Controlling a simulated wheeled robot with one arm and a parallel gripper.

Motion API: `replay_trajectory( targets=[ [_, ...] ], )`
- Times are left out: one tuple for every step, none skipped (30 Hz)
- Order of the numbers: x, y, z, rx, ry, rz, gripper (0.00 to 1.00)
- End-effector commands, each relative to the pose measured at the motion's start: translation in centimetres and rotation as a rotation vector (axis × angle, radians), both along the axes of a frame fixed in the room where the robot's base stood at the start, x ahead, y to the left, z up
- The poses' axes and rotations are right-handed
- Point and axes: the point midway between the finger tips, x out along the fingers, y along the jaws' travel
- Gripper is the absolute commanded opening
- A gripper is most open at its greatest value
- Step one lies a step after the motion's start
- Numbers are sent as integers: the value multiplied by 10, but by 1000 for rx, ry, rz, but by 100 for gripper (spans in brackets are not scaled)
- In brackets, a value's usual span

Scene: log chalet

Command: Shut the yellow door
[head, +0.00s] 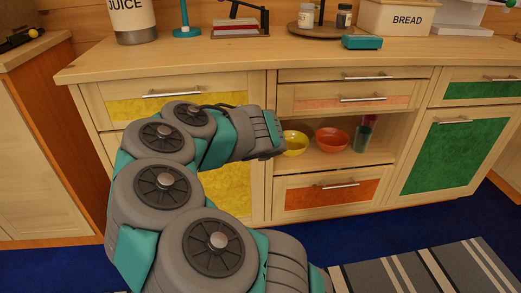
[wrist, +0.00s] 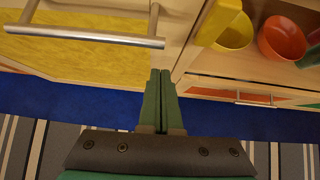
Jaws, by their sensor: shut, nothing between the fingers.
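The yellow door (head: 232,185) is on the left part of the counter's front, under a drawer with a yellow panel (head: 147,108). My arm hides much of the door in the head view. What shows of it looks about flush with the cabinet, but I cannot tell whether a small gap is there. The wrist view shows a yellow panel (wrist: 75,62) at left with a metal bar handle (wrist: 85,36) across it. My gripper (wrist: 160,75) is shut and empty, to the right of that handle. In the head view my gripper (head: 275,135) is by the door's right side.
An open shelf beside the door holds a yellow bowl (head: 295,143), an orange bowl (head: 332,140) and a green cup (head: 364,136). An orange drawer (head: 330,195) is below. A green door (head: 437,157) is at right. A striped rug (head: 430,272) lies on the blue floor.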

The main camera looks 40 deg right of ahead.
Motion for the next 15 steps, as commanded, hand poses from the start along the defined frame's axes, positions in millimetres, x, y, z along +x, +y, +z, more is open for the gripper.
replay_trajectory(
  targets=[
    [-6, 2, 9, -6, -1, -3, 0],
    [-9, 4, 12, -6, -1, -3, 0],
    [-13, 7, 16, -4, 0, -3, 0],
    [-16, 9, 19, -2, 0, -3, 0],
    [-19, 12, 22, -2, 0, -3, 0],
    [-22, 14, 26, -2, 0, -2, 0],
    [-25, 15, 30, -4, 1, -3, 0],
    [-27, 17, 33, -4, 1, -4, 0],
    [-30, 19, 37, -5, 1, -4, 0],
    [-33, 21, 39, -3, 1, -4, 0],
    [-34, 22, 41, -2, 0, -4, 0],
    [-36, 24, 43, -1, 2, -3, 0],
    [-38, 25, 45, 0, 2, -2, 0],
    [-40, 26, 46, 0, 3, -3, 0],
    [-41, 27, 48, 0, 4, -2, 0]
  ],
)
